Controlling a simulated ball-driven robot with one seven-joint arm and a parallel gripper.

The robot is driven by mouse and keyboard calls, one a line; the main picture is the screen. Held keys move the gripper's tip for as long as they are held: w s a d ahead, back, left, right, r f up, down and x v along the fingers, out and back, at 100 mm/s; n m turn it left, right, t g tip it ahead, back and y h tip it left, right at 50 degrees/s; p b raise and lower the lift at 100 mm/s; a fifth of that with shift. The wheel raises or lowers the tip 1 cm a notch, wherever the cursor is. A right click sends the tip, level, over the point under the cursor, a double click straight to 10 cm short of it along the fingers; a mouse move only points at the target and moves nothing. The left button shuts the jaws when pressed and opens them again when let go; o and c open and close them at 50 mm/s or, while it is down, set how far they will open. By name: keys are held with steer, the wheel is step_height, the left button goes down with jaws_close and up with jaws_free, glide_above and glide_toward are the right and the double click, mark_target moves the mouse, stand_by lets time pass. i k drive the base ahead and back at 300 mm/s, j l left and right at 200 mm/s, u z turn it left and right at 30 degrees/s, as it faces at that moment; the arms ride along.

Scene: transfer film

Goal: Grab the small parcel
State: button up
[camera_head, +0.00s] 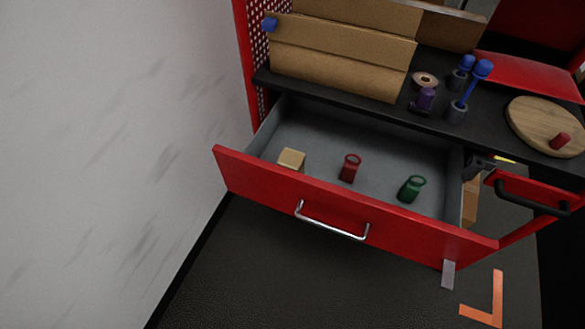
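The small parcel (291,159) is a little tan box. It sits inside the open red drawer (330,205), at the left end close behind the front panel. The panel hides its lower part. I see no gripper of mine in this view, and nothing touches the parcel.
A red weight-like piece (348,170) and a green one (410,190) stand in the drawer to the right. The black worktop (385,112) above holds cardboard boxes (340,68), blue-topped tools (460,100) and a round wooden board (545,122). A pale wall (110,130) is at left.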

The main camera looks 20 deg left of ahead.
mark_target(289, 158)
steer(key=l+u, duration=0.15)
steer(key=u, duration=0.3)
steer(key=l+u, duration=0.15)
steer(key=u, duration=0.25)
steer(key=i+l, duration=0.05)
